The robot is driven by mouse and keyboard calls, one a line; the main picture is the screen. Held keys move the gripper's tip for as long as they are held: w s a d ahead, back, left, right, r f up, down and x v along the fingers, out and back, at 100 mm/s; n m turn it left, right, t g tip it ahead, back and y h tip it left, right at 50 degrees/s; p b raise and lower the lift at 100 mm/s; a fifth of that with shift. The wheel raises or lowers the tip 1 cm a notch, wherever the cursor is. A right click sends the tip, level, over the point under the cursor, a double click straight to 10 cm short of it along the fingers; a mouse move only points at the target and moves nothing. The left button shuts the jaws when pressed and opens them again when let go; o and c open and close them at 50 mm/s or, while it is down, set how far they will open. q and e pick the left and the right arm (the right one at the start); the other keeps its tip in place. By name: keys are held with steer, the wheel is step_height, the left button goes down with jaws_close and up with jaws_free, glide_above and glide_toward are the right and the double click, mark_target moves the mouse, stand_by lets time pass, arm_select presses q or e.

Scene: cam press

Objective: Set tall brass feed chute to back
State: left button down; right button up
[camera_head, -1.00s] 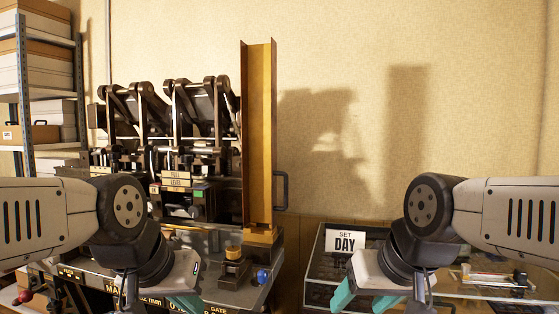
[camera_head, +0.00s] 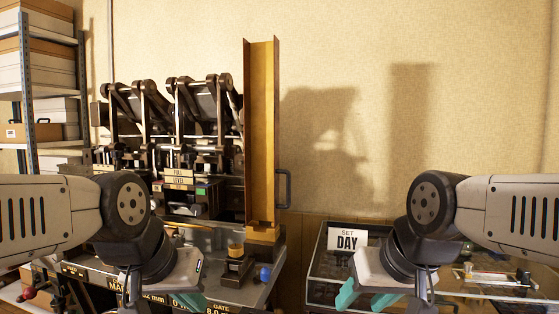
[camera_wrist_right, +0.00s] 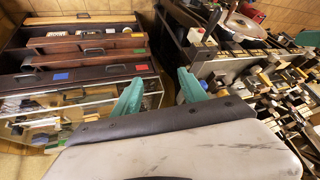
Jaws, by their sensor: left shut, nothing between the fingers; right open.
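The tall brass feed chute (camera_head: 262,140) stands upright at the right end of the dark press (camera_head: 170,125) in the head view. It is an open channel with its foot on a brass block (camera_head: 263,234). A dark D-shaped handle (camera_head: 285,188) shows at its right side. My left gripper (camera_head: 190,302) is low in front of the press, apart from the chute, shut and empty, its fingertips partly cut off by the frame edge. My right gripper (camera_head: 362,298) is open and empty in front of the glass case; its teal fingers also show in the right wrist view (camera_wrist_right: 160,92).
A glass-topped case (camera_head: 460,250) with a "SET DAY" card (camera_head: 346,238) stands right of the press. A blue knob (camera_head: 264,274) and a brass-topped post (camera_head: 236,258) sit on the press's front. Shelves with boxes (camera_head: 40,90) stand at the left. Open drawers (camera_wrist_right: 85,40) show in the right wrist view.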

steer(key=w+a+r+m+y, duration=0.1)
steer(key=w+a+m, duration=0.1)
steer(key=w+a+m+y, duration=0.2)
steer(key=a, duration=0.1)
steer(key=w+a+r+m+g+y, duration=0.1)
steer(key=w+a+m, duration=0.1)
steer(key=w+a, duration=0.1)
steer(key=shift+w+r+m+y, duration=0.1)
steer(key=shift+r+m+y, duration=0.2)
steer(key=shift+r, duration=0.05)
steer(key=c, duration=0.5)
steer(key=shift+o, duration=0.2)
step_height(320, 180, up, 6)
steer(key=m+t+y, duration=0.5)
steer(key=m+t, duration=0.3)
steer(key=m, duration=1.4)
glide_above(289, 203)
steer(key=shift+w+r, duration=0.15)
steer(key=shift+w, duration=0.25)
jaws_close()
